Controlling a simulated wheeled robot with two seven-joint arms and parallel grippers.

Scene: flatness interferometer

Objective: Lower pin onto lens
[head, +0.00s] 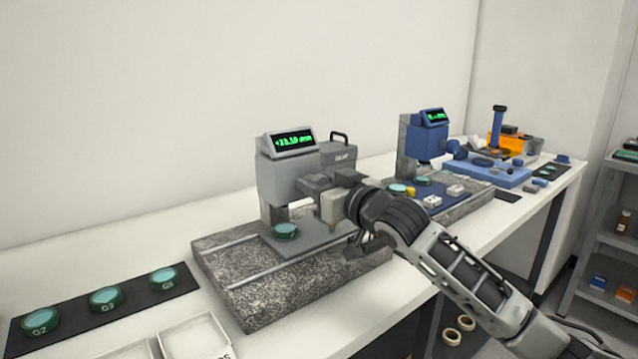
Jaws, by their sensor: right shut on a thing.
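The near grey gauge (285,178) stands on a speckled stone base and has a green lit display (292,141). A teal lens in a green ring (285,231) lies on the grey stage plate (318,232) below the gauge head. A beige block (331,208) with a small brass tip, possibly the pin, hangs over the plate, right of the lens. My right gripper (354,205) is at the right side of the gauge head, shut on a part there; its own wrist hides most of that part. My left gripper is out of view.
Several lenses, such as G3 (106,299), sit on a dark mat at the left. White trays (196,338) stand at the front. A blue gauge (425,140) stands further back on the bench, with small parts around it. Shelves (610,235) are at the right.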

